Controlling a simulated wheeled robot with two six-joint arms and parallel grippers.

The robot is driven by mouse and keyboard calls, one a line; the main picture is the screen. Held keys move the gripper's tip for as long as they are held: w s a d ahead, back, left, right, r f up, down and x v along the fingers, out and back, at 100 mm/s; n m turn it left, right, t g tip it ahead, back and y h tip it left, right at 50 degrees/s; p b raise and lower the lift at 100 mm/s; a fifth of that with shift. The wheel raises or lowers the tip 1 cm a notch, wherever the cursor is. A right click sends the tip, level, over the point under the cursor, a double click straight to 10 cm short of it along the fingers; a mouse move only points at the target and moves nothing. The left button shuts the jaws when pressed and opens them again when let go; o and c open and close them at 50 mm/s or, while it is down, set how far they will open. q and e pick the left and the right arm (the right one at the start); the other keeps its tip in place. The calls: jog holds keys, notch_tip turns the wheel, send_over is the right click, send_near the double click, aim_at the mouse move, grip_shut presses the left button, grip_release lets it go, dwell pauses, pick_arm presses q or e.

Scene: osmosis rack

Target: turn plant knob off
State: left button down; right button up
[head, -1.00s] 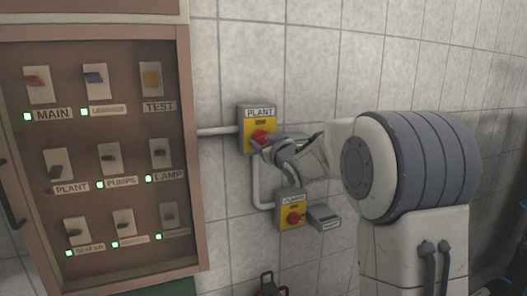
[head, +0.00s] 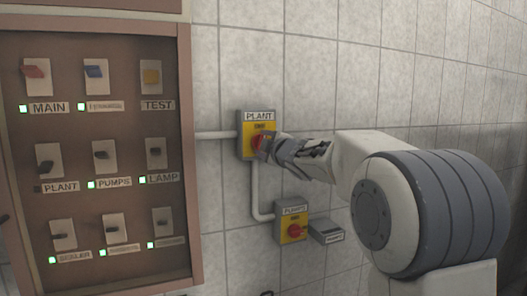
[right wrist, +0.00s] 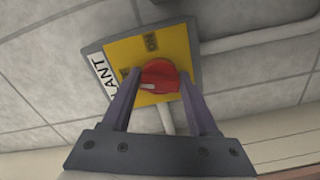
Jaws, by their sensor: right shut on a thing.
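The PLANT switch box (head: 242,136) is on the tiled wall, right of the switch panel, with a yellow plate and a red knob (head: 258,142). My right gripper (head: 266,146) is at this knob, its arm coming from the right. In the right wrist view the fingers of my right gripper (right wrist: 158,95) stand on both sides of the red knob (right wrist: 160,76) and are shut on it. A white mark shows on the knob's left side. The ON label is readable on the yellow plate (right wrist: 180,50); another label is partly hidden by the left finger. My left gripper is not in view.
A second yellow switch box (head: 292,208) with a red knob sits lower on the wall, with a small grey box (head: 327,232) beside it. The brown switch panel (head: 184,120) with several switches and green lights is at left. A pipe (head: 257,190) runs down from the PLANT box.

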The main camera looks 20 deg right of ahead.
jog(key=shift+n+b, duration=0.7)
jog(key=shift+n, duration=1.2)
jog(key=o, duration=1.4)
jog(key=shift+c, duration=0.2)
jog(key=shift+s, duration=0.1)
jog(key=s+b, duration=0.1)
jog(key=s, duration=0.9)
jog(key=shift+s+d, duration=0.15)
jog(key=shift+d, duration=0.05)
